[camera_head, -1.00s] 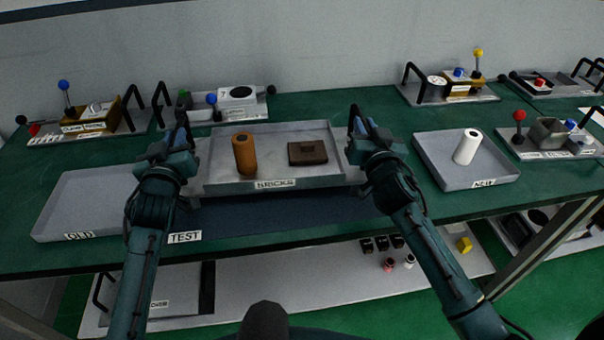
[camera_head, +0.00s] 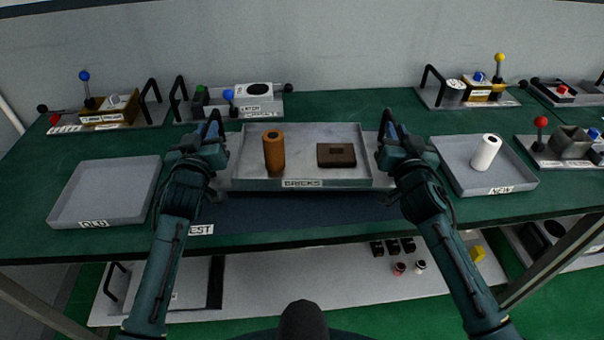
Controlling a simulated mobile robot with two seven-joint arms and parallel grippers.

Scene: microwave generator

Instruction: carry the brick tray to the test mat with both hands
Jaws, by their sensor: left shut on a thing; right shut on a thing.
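The brick tray (camera_head: 302,183) is a grey shallow tray labelled BRICKS, level in the middle of the head view. An upright orange-brown cylinder (camera_head: 274,153) and a flat dark brown brick (camera_head: 336,155) are in it. My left gripper (camera_head: 212,136) is shut at the tray's left side, and my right gripper (camera_head: 390,136) is shut at its right side. The grips themselves are partly hidden by the hands. The dark blue test mat (camera_head: 300,212) shows in front of the tray, its TEST label partly covered by my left arm. Any gap under the tray is hard to judge.
A tray labelled OLD (camera_head: 105,192) stands empty at left. A tray labelled NEW (camera_head: 468,181) with a white cylinder (camera_head: 487,152) stands at right. Devices with levers and handles line the back of the green table (camera_head: 330,104). The front strip is clear.

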